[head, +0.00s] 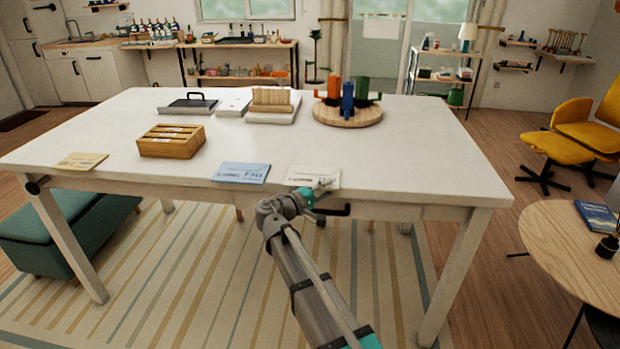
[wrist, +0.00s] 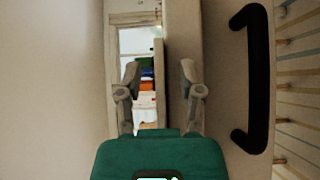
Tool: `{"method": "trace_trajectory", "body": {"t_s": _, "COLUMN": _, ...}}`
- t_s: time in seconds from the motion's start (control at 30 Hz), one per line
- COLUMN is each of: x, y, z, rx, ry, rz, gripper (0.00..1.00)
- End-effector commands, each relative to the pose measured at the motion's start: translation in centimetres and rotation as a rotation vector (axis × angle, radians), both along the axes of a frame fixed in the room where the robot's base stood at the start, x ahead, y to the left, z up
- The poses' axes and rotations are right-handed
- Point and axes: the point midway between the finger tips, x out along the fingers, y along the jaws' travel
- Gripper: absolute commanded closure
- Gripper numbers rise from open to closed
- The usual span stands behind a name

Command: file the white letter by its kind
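The white letter (head: 314,176) lies flat at the front edge of the white table, with print on its face. My gripper (head: 324,184) is at its front right edge in the head view and covers a little of it. In the wrist view the two fingers (wrist: 160,82) stand apart, with a thin pale strip between them. I cannot tell whether that strip is the letter or the table edge. A slotted wooden sorter box (head: 171,141) with pale labels stands left of the middle of the table.
A blue envelope (head: 241,172) marked FRI and a tan envelope (head: 82,161) lie along the front edge. A black handle (wrist: 250,80) is close to my gripper. The table's right side is clear.

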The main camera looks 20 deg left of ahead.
Motion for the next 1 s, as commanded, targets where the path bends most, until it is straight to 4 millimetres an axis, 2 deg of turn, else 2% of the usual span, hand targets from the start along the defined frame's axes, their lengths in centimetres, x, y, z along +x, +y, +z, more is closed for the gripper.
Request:
{"method": "trace_trajectory", "body": {"t_s": 0.03, "x": 0.0, "y": 0.0, "z": 0.0, "rx": 0.000, "ry": 0.000, "rz": 0.000, "gripper": 0.68}}
{"method": "trace_trajectory", "body": {"t_s": 0.2, "x": 0.0, "y": 0.0, "z": 0.0, "rx": 0.000, "ry": 0.000, "rz": 0.000, "gripper": 0.99}}
{"method": "trace_trajectory", "body": {"t_s": 0.7, "x": 0.0, "y": 0.0, "z": 0.1, "rx": 0.000, "ry": 0.000, "rz": 0.000, "gripper": 1.00}}
{"method": "trace_trajectory", "body": {"t_s": 1.0, "x": 0.0, "y": 0.1, "z": 1.3, "rx": 0.000, "ry": 0.000, "rz": 0.000, "gripper": 1.00}}
